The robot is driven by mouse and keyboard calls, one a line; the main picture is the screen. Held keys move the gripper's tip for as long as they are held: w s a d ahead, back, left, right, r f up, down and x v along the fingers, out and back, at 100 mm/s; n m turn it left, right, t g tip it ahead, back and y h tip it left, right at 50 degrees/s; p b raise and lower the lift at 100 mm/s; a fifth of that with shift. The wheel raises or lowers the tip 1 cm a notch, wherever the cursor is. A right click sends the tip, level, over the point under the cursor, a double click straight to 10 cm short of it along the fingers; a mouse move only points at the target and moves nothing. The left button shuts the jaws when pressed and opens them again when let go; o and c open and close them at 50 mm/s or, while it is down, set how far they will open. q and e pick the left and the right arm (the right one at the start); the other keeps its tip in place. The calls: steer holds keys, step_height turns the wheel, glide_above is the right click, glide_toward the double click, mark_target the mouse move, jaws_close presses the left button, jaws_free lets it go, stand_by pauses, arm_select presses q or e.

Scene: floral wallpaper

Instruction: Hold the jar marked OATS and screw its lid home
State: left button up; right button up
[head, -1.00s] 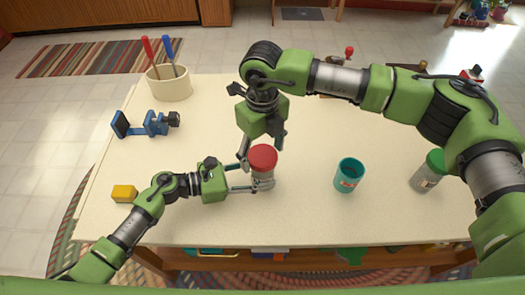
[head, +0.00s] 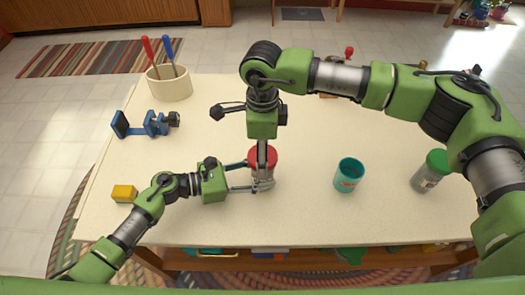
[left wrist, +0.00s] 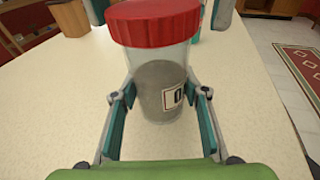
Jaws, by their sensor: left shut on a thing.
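A clear jar (left wrist: 160,90) with grey contents stands upright on the table. Its label shows only an "O"; the rest is turned out of sight. A red lid (head: 261,155) sits on its mouth; it also shows in the left wrist view (left wrist: 155,22). How far it is screwed on I cannot tell. My left gripper (head: 258,178) is shut on the jar's body from the left, one finger on each side. My right gripper (head: 263,168) points down over the jar. In the left wrist view its fingers stand on either side of the lid, with a small gap showing.
A teal open container (head: 347,178) and a green-lidded jar (head: 431,170) stand to the right. A blue clamp-like tool (head: 147,123), a yellow block (head: 124,193) and a cream pot (head: 168,86) with red- and blue-handled tools are at the left. The table's front middle is clear.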

steer(key=c, duration=0.8)
steer(key=m, duration=0.6)
steer(key=shift+c, duration=0.2)
steer(key=m, duration=0.6)
steer(key=shift+m, duration=0.4)
steer(key=o, duration=0.9)
steer(key=shift+c, duration=0.2)
steer(key=n, duration=0.6)
steer(key=shift+n, duration=0.3)
steer(key=n, duration=0.6)
